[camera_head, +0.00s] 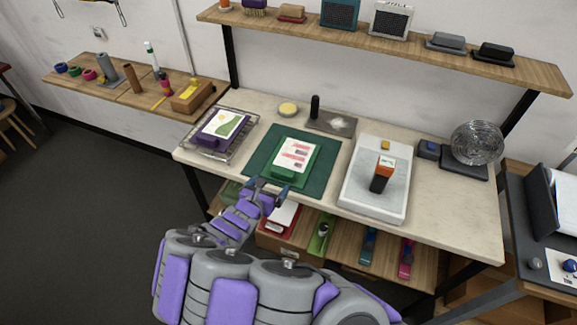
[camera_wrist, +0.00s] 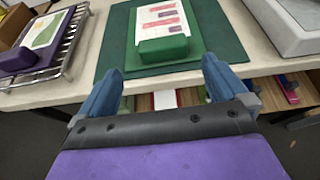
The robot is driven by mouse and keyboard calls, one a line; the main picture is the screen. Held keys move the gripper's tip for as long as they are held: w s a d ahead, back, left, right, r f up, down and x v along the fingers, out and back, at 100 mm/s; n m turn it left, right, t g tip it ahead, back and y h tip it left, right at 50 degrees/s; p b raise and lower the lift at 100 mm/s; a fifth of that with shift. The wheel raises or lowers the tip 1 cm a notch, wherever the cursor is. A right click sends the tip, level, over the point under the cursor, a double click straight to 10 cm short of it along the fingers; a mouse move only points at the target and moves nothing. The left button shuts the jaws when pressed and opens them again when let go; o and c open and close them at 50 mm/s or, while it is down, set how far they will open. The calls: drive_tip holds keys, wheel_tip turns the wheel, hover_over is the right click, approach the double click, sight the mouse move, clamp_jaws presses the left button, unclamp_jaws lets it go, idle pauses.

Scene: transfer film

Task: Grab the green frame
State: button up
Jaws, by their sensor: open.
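The green frame (camera_head: 284,172) lies on a dark green mat (camera_head: 314,180) on the workbench, with a white sheet with red print (camera_head: 294,154) on it. In the wrist view the frame's thick green end block (camera_wrist: 162,50) faces my gripper, and the mat (camera_wrist: 221,38) spreads around it. My gripper (camera_head: 264,186) is open and empty at the front edge of the bench, just short of the frame. In the wrist view its two blue fingers (camera_wrist: 160,78) stand apart, one to each side of the green block and nearer to me.
A purple frame (camera_head: 207,138) lies on a wire rack (camera_head: 238,119) to the left. A pale tray (camera_head: 366,205) with an orange and black block (camera_head: 381,174) is to the right. A shelf with several items (camera_head: 368,256) is under the bench, and another shelf (camera_head: 470,61) is above.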

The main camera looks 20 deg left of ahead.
sight(282, 174)
drive_tip(key=b+x, duration=0.1)
drive_tip(key=x, duration=0.4)
drive_tip(key=shift+w+d+f, duration=0.15)
drive_tip(key=shift+w+f, duration=0.1)
drive_tip(key=shift+w, duration=0.1)
drive_tip(key=shift+w+a+f, duration=0.2)
drive_tip(key=shift+w+a, duration=0.2)
drive_tip(key=shift+w+f, duration=0.2)
drive_tip(key=shift+w, duration=0.1)
drive_tip(key=w, duration=0.1)
drive_tip(key=w+d+f+b, duration=0.1)
drive_tip(key=w, duration=0.1)
drive_tip(key=shift+d+f, duration=0.2)
drive_tip(key=shift+f, duration=0.05)
drive_tip(key=shift+w+d, duration=0.1)
drive_tip(key=shift+w, duration=0.4)
drive_tip(key=shift+a, duration=0.2)
drive_tip(key=shift+a+f, duration=0.1)
drive_tip(key=shift+a, duration=0.1)
drive_tip(key=shift+c, duration=1.2)
drive_tip(key=shift+d, duration=0.25)
drive_tip(key=c, duration=0.6)
